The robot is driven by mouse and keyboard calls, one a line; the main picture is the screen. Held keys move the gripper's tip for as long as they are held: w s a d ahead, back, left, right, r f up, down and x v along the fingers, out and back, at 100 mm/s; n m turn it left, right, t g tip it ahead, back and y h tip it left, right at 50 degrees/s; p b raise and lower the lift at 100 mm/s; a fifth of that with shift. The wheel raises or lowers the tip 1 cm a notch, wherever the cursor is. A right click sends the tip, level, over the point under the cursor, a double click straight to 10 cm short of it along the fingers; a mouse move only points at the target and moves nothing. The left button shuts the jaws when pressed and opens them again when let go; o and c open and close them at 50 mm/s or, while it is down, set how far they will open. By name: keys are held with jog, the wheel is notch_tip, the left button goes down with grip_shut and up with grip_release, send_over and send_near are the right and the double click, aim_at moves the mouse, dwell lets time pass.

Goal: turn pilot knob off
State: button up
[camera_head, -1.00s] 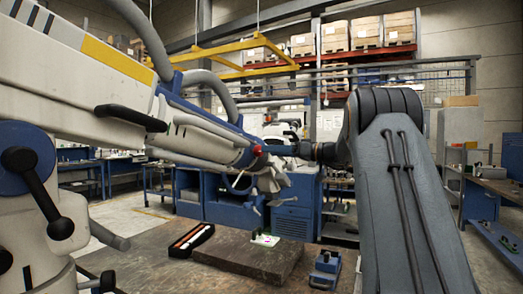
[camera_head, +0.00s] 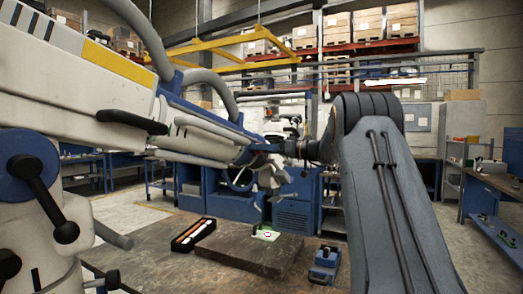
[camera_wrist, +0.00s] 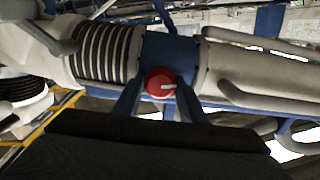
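The pilot knob is a round red knob (camera_wrist: 160,82) with a white pointer line, set on a dark blue collar of the microscope arm. The pointer line points to the right in the wrist view. In the head view the knob is hidden behind my gripper (camera_head: 268,148). In the wrist view the two dark fingers of my gripper (camera_wrist: 160,92) stand apart, one at the left and one at the right of the knob. I cannot tell whether they touch it.
The white and blue microscope arm (camera_head: 75,85) fills the left. Below stand a brown slab (camera_head: 245,250), a black tray (camera_head: 193,234) and a small blue device (camera_head: 325,264).

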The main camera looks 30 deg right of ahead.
jog(key=shift+f+m+b, duration=0.1)
jog(key=shift+m+b, duration=0.2)
jog(key=shift+b, duration=0.3)
jog(key=m+b, duration=0.2)
jog(key=b, duration=0.1)
jog(key=shift+f+m, duration=0.1)
jog(key=shift+m, duration=0.3)
jog(key=m+b, duration=0.3)
jog(key=m, duration=0.1)
jog(key=shift+m, duration=0.3)
jog(key=m, duration=0.4)
jog(key=shift+m, duration=0.3)
jog(key=shift+m+p, duration=0.4)
jog(key=shift+m, duration=1.7)
jog(key=o, duration=1)
